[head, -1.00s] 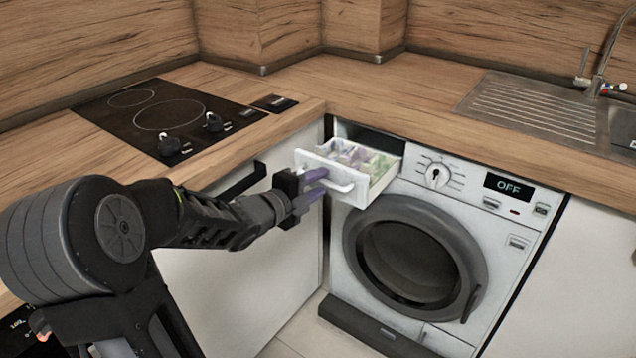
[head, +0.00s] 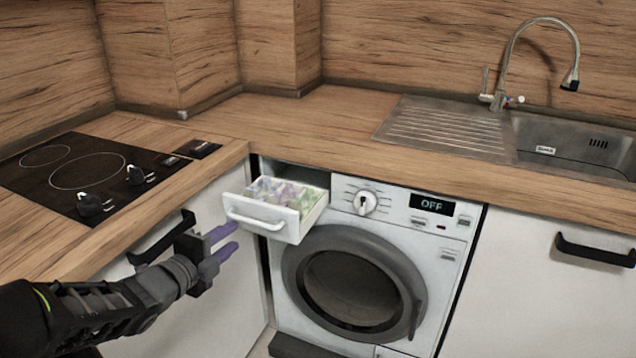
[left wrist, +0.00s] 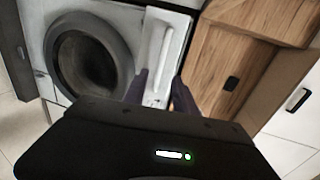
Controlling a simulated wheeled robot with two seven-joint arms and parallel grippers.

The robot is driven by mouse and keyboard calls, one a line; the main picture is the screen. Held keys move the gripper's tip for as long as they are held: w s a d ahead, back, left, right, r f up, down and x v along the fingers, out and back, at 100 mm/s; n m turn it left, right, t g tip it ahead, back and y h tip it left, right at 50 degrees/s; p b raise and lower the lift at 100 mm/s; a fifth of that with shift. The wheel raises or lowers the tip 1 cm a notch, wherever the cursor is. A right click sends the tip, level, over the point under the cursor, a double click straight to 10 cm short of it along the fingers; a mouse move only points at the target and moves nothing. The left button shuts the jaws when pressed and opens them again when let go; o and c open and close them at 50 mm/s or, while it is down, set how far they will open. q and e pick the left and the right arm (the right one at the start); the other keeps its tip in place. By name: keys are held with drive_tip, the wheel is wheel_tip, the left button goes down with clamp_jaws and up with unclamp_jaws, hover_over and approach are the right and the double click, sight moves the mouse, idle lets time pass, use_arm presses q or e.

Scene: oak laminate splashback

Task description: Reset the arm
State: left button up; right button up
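My left gripper (head: 222,244) is in front of the cabinet, to the left of the washing machine's detergent drawer (head: 263,227) and a little below its handle. Its two purple fingers are apart with nothing between them, and a gap shows between them and the drawer. In the left wrist view the fingers (left wrist: 157,88) are also apart, with the drawer front (left wrist: 163,50) beyond them. The drawer is pulled out and holds several green and purple packets. My right gripper is not in view.
The washing machine (head: 378,255) has its round door shut and its display reads OFF. The wooden worktop edge and a black cabinet handle (head: 160,238) are close to my left gripper. A hob (head: 85,178) is at left and a sink (head: 575,145) at right.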

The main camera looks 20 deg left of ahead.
use_arm(q)
drive_tip(key=w+d+f+n+g, duration=0.1)
drive_tip(key=d+f+n+g, duration=0.2)
drive_tip(key=d+f+n, duration=0.55)
drive_tip(key=d+f+n+g, duration=0.35)
drive_tip(key=f+n, duration=0.65)
drive_tip(key=f, duration=0.6)
drive_tip(key=s+d+f+n+g+h, duration=0.1)
drive_tip(key=s+d+f+g, duration=0.1)
drive_tip(key=s+d+f, duration=0.3)
drive_tip(key=s+d+f+n+g+h, duration=0.1)
drive_tip(key=s+d+f+g+h, duration=0.15)
drive_tip(key=d+f, duration=0.5)
drive_tip(key=s+d+f+g, duration=0.4)
drive_tip(key=s+d+f, duration=0.1)
drive_tip(key=s+d, duration=0.65)
wheel_tip(320, 180, up, 17)
drive_tip(key=p, duration=1.7)
drive_tip(key=shift+s+m+h, duration=0.35)
drive_tip(key=shift+m+h, duration=0.1)
